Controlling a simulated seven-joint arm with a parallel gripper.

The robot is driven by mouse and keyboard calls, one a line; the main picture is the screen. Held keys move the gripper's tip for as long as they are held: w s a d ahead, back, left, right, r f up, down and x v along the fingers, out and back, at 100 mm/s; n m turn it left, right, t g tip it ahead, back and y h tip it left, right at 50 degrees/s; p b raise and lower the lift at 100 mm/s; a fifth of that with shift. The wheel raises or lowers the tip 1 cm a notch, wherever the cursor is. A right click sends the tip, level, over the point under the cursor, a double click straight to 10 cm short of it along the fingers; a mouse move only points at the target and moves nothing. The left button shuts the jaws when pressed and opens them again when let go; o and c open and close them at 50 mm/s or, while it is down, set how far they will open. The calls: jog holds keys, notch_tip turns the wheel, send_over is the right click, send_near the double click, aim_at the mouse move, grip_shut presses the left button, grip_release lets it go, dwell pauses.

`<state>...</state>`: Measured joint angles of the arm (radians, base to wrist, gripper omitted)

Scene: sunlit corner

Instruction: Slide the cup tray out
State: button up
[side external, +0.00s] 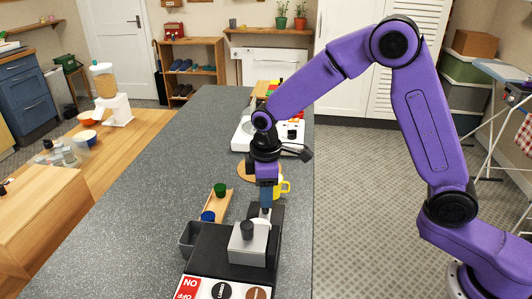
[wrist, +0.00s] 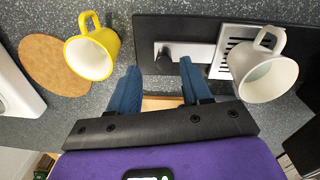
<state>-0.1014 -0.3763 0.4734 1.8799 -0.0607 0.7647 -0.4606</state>
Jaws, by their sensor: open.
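The dark coffee machine (side external: 215,250) stands on the grey counter near the bottom of the side view, with a grey block and dark knob on top. In the wrist view, its slotted light tray (wrist: 229,45) lies at upper right, partly covered by a white cup (wrist: 268,78). A grey bar (wrist: 205,48) with a dark handle (wrist: 163,58) lies left of the tray. My gripper (wrist: 158,68) is open and empty, with its blue fingers apart and the dark handle appearing between their tips; I cannot tell whether they touch. In the side view my gripper (side external: 266,205) points down behind the machine.
A yellow mug (wrist: 92,50) and a round cork mat (wrist: 50,65) lie left of the fingers. Green (side external: 220,189) and blue (side external: 208,216) small cups are on a wooden rack beside the machine. A white appliance (side external: 240,135) stands farther back. The counter's left side is clear.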

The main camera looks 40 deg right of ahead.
notch_tip(320, 180, up, 14)
jog(key=shift+s, duration=0.25)
jog(key=shift+a+f, duration=0.1)
jog(key=s+d+f, duration=0.2)
jog(key=s+d, duration=0.2)
jog(key=s, duration=0.6)
jog(key=s+d+f+n, duration=0.1)
jog(key=s+d, duration=0.3)
jog(key=s, duration=0.6)
jog(key=s+d+f, duration=0.3)
jog(key=s+d, duration=0.1)
jog(key=s, duration=0.5)
jog(key=shift+s+d+f+y, duration=0.3)
jog(key=shift+s+y, duration=0.1)
